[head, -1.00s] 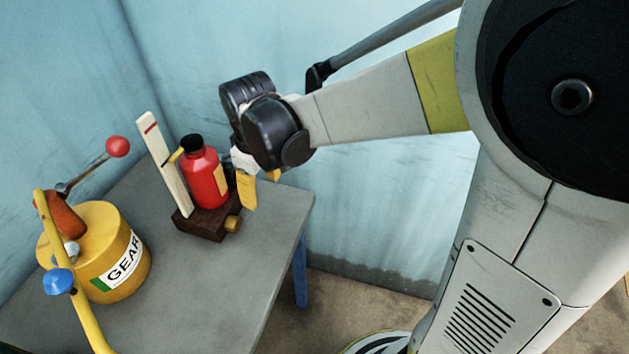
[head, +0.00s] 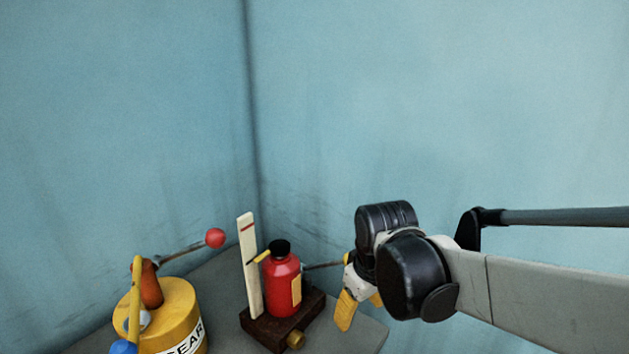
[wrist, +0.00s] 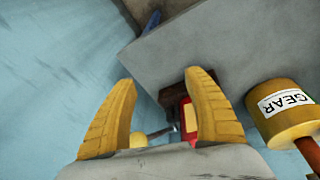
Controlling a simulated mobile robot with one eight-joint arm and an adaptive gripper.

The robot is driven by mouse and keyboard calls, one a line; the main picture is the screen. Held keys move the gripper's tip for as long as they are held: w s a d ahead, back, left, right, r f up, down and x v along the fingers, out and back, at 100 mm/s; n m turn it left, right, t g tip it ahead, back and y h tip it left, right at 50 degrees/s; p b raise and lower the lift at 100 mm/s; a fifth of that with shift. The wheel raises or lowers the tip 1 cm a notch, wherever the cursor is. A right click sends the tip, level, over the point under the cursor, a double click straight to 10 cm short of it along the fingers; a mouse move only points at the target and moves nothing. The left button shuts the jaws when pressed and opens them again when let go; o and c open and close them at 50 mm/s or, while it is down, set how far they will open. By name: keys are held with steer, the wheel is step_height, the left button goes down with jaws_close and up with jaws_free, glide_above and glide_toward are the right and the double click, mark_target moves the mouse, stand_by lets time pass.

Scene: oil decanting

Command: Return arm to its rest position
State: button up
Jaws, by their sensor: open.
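My gripper (head: 358,304) has yellow fingers and hangs to the right of the red bottle (head: 282,284) in the head view. In the wrist view its two fingers (wrist: 160,115) are spread apart with nothing held between them. The red bottle has a black cap and stands upright on a dark wooden base (head: 262,326) beside a pale upright strip (head: 249,265) with a red mark. In the wrist view the bottle (wrist: 188,118) is partly hidden behind a finger. A thin rod shows between the bottle and my gripper in the head view.
Blue walls (head: 400,110) meet in a corner behind. Open space lies above the table.

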steer(key=s+d+r+m+t, duration=0.3)
steer(key=s+d+m, duration=0.3)
steer(key=s, duration=0.6)
steer(key=shift+s+d+r+t, duration=0.15)
steer(key=shift+d+t, duration=0.45)
steer(key=shift+d, duration=0.65)
